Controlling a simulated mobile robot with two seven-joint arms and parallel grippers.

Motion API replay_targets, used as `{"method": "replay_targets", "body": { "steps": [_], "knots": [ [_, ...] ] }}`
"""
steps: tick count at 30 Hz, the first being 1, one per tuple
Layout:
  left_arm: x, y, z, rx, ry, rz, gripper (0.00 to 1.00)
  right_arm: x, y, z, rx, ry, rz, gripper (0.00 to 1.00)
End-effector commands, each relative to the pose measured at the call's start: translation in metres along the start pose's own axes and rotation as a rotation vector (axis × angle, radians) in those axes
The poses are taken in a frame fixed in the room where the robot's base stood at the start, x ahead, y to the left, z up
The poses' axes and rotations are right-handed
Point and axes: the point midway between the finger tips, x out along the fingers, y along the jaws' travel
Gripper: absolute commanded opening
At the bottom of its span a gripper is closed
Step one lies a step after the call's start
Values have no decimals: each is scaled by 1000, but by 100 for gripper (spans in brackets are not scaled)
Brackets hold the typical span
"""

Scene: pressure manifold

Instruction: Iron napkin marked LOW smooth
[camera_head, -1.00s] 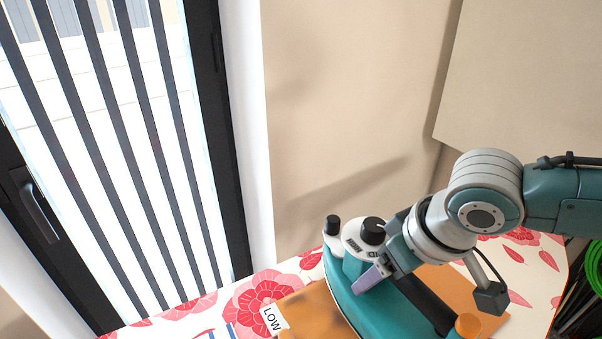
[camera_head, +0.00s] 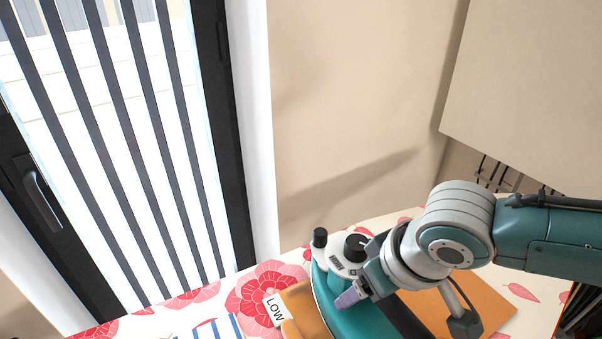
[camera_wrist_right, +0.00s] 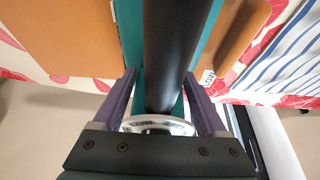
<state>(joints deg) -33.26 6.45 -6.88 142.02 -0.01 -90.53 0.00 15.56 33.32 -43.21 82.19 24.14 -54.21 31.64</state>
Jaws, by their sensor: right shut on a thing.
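The orange napkin (camera_head: 294,303) lies on the flowered surface, with a white LOW tag (camera_head: 274,310) at its left corner. A raised fold shows along its left part. The teal iron (camera_head: 326,298), with a black handle and dial, stands on the napkin and hides part of it. My right gripper (camera_head: 352,296) is shut on the iron's black handle. In the right wrist view its two purple fingers lie on either side of the handle (camera_wrist_right: 168,60), with napkin on both sides. My left gripper is out of view.
The flowered cloth (camera_head: 262,285) covers the table. A blue-and-white striped cloth (camera_head: 215,328) lies left of the napkin. A flat orange piece (camera_head: 470,295) lies right of the iron. A beige wall and a barred glass door (camera_head: 130,150) stand behind the table.

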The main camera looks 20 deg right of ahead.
Motion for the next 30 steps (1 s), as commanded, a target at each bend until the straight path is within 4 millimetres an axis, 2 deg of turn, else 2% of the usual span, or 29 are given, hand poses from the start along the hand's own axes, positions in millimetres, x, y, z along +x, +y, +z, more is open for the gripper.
{"method": "replay_targets", "body": {
  "steps": [15,30],
  "knots": [
    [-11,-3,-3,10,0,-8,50,-1,-41,0,-1,-2,-5,3],
    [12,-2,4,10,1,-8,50,17,-39,-34,0,3,-1,3]
  ]
}}
